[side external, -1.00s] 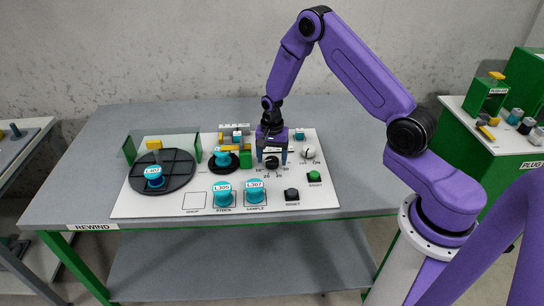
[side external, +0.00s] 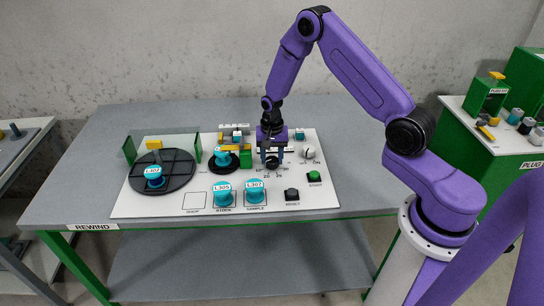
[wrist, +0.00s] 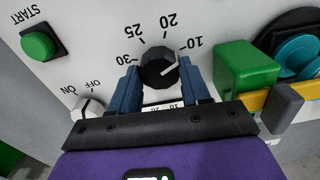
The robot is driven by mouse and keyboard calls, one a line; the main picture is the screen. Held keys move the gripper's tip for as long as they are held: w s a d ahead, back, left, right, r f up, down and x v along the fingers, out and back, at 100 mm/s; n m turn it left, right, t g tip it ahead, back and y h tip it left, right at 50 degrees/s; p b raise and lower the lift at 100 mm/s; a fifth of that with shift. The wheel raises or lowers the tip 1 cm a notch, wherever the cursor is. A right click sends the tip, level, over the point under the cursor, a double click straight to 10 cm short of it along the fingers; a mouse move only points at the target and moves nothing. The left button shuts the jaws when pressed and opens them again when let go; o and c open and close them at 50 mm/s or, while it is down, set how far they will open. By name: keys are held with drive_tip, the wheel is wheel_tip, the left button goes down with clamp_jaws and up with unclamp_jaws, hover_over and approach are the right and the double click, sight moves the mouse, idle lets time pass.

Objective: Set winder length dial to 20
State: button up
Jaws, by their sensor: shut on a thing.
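The length dial is a black faceted knob (wrist: 158,68) with a white pointer line, on the white winder panel. In the wrist view its pointer aims toward the 10 mark; the marks 20, 25 and 30 stand around it. In the side view the dial (side external: 272,163) is below my gripper. My gripper (wrist: 160,85) has its blue fingers on both sides of the knob, shut on it. The fingers hide part of the knob's sides. A small white label (wrist: 163,107) between the fingers is partly covered.
A green START button (wrist: 38,45) and an OFF/ON switch (wrist: 88,107) are on one side of the dial. A green block (wrist: 246,68) with a yellow bar is close on the other side. Teal spools (side external: 255,191) and a black RESET button (side external: 292,194) are in front.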

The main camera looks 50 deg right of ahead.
sight(271, 159)
drive_tip(key=n, duration=0.4)
drive_tip(key=shift+n, duration=2)
drive_tip(key=o, duration=1.1)
drive_tip(key=shift+c, duration=0.2)
wheel_tip(271, 159, up, 18)
drive_tip(key=shift+f, duration=0.25)
drive_tip(key=shift+a, duration=0.15)
